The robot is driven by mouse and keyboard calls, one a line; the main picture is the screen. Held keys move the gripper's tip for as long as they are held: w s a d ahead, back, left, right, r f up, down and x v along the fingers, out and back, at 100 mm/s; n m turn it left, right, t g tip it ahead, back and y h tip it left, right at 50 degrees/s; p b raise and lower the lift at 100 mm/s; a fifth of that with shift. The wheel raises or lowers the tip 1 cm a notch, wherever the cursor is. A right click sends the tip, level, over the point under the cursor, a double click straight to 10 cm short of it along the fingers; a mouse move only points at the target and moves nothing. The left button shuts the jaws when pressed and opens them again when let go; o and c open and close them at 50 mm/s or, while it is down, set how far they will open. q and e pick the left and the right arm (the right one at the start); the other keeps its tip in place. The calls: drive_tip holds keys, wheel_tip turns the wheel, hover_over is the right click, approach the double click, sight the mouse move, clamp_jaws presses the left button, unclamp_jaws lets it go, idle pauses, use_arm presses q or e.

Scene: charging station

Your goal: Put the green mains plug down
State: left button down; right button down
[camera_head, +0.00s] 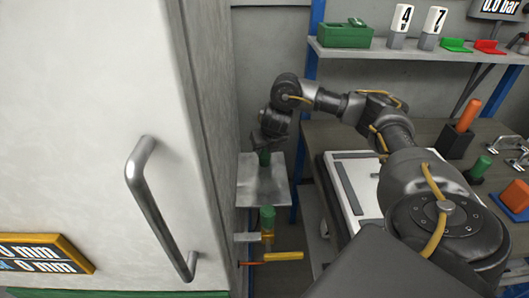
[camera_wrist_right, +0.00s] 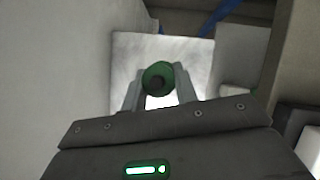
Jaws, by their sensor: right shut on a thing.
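The green mains plug (camera_head: 264,158) is a short dark green cylinder held upright over a small light grey shelf plate (camera_head: 250,190) beside the white cabinet. My right gripper (camera_head: 266,146) is shut on it from above. In the right wrist view the plug (camera_wrist_right: 157,72) sits end-on between the two fingers of the right gripper (camera_wrist_right: 158,100), with the bright plate (camera_wrist_right: 185,55) behind it. I cannot tell whether the plug's lower end touches the plate. My left gripper is not in view.
The white cabinet (camera_head: 90,80) with a bar handle (camera_head: 158,208) stands close on the left. Below the plate is a second green cylinder (camera_head: 267,217) with yellow parts. A workbench (camera_head: 430,135) on the right carries an orange cylinder (camera_head: 468,115), a green peg (camera_head: 481,166) and other parts.

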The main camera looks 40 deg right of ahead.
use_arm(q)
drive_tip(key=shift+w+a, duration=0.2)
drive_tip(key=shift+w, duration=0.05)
use_arm(e)
drive_tip(key=shift+s+a, duration=0.1)
drive_tip(key=c, duration=1.5)
unclamp_jaws()
drive_tip(key=shift+c, duration=0.2)
drive_tip(key=o, duration=0.5)
drive_tip(key=shift+c, duration=0.2)
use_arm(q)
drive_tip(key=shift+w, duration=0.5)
